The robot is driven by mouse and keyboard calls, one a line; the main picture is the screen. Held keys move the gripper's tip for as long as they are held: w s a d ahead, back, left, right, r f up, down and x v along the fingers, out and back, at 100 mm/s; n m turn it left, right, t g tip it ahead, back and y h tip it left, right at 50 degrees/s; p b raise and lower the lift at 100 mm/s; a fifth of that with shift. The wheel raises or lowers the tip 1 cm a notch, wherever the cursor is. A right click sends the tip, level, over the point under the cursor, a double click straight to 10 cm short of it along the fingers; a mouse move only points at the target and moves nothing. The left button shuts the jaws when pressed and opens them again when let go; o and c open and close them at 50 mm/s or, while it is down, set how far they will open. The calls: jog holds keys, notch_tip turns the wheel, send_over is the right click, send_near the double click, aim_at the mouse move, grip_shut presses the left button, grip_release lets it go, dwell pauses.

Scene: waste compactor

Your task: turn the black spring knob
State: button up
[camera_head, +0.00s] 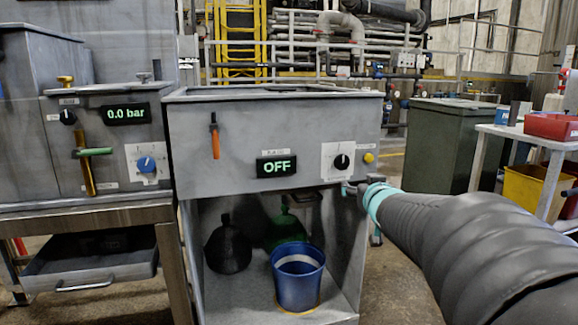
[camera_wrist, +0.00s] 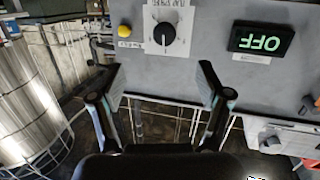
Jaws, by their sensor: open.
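A black knob (camera_head: 342,161) with a white pointer mark sits on a white plate on the front of the grey machine, right of the OFF display (camera_head: 277,166). In the wrist view, which is upside down, the knob (camera_wrist: 165,33) is just beyond the fingertips and roughly centred between them. My gripper (camera_head: 352,189) is below the knob at the panel's lower right edge, partly hidden by my arm. A second, smaller black knob (camera_head: 68,117) is on the left machine.
A yellow button (camera_head: 368,158) sits right of the knob. An orange-handled lever (camera_head: 215,140) is on the same panel. The left machine has a blue knob (camera_head: 146,164).

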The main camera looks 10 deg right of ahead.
aim_at(343, 164)
jog(key=w+d+y, duration=0.1)
jog(key=w, duration=0.5)
jog(key=w+d+n+t+y, duration=0.1)
jog(key=w, duration=0.5)
jog(key=w+d+n+t+y, duration=0.1)
jog(key=w+y, duration=0.1)
jog(key=w, duration=0.5)
jog(key=shift+d+f, duration=0.2)
jog(key=shift+f, duration=0.1)
jog(key=c, duration=1.1)
